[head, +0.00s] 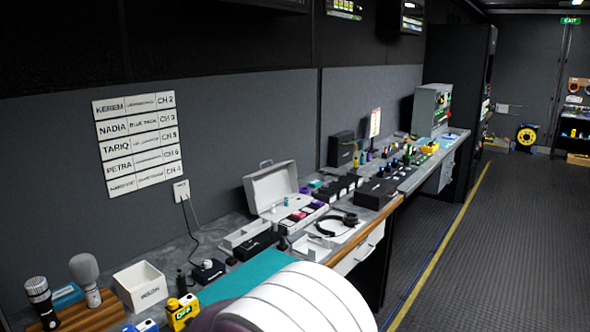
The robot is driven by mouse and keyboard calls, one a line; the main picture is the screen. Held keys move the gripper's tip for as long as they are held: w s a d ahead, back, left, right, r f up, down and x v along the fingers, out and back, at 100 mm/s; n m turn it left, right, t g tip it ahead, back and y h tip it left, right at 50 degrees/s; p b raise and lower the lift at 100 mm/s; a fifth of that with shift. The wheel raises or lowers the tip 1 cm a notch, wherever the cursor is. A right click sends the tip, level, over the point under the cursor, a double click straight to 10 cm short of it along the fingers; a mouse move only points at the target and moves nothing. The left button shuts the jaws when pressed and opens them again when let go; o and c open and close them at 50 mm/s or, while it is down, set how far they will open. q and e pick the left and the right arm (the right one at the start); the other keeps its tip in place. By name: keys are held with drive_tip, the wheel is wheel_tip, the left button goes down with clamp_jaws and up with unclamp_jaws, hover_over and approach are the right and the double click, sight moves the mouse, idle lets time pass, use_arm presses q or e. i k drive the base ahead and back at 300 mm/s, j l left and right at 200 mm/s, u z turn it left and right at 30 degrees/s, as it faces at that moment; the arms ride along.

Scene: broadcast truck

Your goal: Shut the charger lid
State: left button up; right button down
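A light grey charger case stands on the long desk against the wall, near the middle of the head view. Its lid (270,187) is raised and leans back toward the wall, with a handle on its top edge. In front of the lid is the charger's base (277,213), with small teal and magenta items in or beside it; they are too small to tell apart. Neither of my grippers is in view.
Headphones (337,224) lie right of the charger and a black box (375,193) stands beyond. A white bin (141,286), microphones (86,278) and a yellow pack (182,312) stand at the near left. A teal mat (250,275) is fairly clear. The floor at right is open.

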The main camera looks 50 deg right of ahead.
sight(263, 187)
drive_tip(key=z, duration=1.55)
drive_tip(key=i+l+z, duration=0.3)
drive_tip(key=i+l, duration=0.15)
drive_tip(key=i+l+z, duration=0.3)
drive_tip(key=i, duration=0.2)
drive_tip(key=i+l+z, duration=0.3)
drive_tip(key=i, duration=0.2)
drive_tip(key=i+z, duration=0.3)
drive_tip(key=i, duration=0.25)
drive_tip(key=i+u, duration=0.25)
drive_tip(key=i, duration=0.15)
drive_tip(key=i+l+u, duration=0.1)
drive_tip(key=i+u, duration=0.2)
drive_tip(key=i, duration=0.15)
drive_tip(key=i+l+u, duration=0.25)
drive_tip(key=i, duration=0.15)
